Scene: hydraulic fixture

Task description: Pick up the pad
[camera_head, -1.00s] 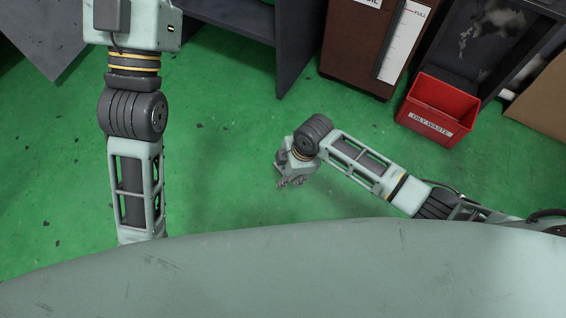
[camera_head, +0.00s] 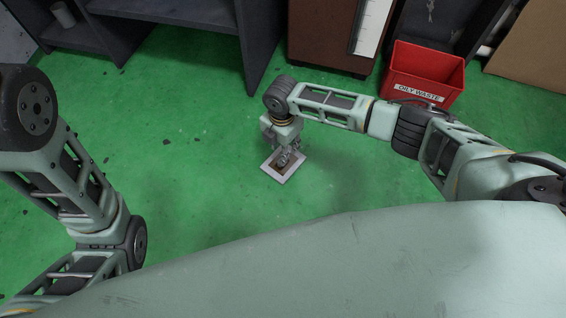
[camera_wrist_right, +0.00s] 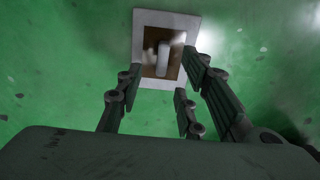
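The pad (camera_head: 269,169) is a square with a pale border and a brown middle, lying on the green floor below my right gripper. It also shows at the top of the right wrist view (camera_wrist_right: 143,20), with a pale upright piece at its centre. My right gripper (camera_head: 289,157) points down over the pad. In the right wrist view its dark fingers (camera_wrist_right: 165,72) are spread apart with nothing between their tips, and the pad appears beyond them. I cannot tell whether any finger touches it. My left gripper is out of view; only the left arm's links show.
A red oily waste bin (camera_head: 421,78) stands at the back right, next to a brown cabinet (camera_head: 325,35) with a white gauge. A dark shelf unit (camera_head: 180,45) stands at the back left. The floor around the pad is clear.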

